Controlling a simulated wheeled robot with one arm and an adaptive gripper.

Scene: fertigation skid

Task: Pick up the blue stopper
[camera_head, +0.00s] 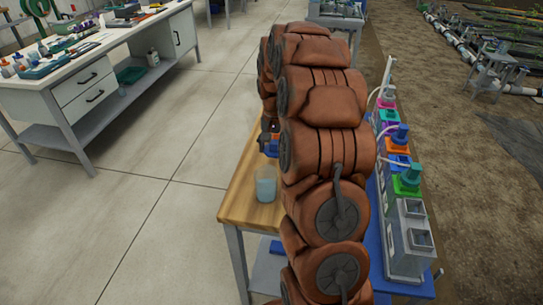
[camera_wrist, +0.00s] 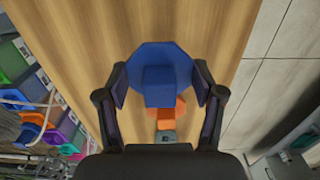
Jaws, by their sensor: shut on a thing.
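The blue stopper (camera_wrist: 160,72) has a wide octagonal top with a blockier part in the middle. It sits between the two dark fingers of my gripper (camera_wrist: 160,84) in the wrist view, and the fingers close on its left and right edges. An orange piece (camera_wrist: 166,112) and a small grey-green piece (camera_wrist: 167,136) show just below it in the picture. Wood-grain table top (camera_wrist: 75,25) lies beyond; the height of the stopper above it is hard to tell. In the head view my arm covers most of this spot.
A clear beaker (camera_head: 266,185) stands on the wooden table (camera_head: 238,188) by its front left edge. A skid with colored caps (camera_head: 406,180) and grey boxes (camera_head: 412,236) runs along the right. A white workbench (camera_head: 85,75) with tools stands at left, with open floor between.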

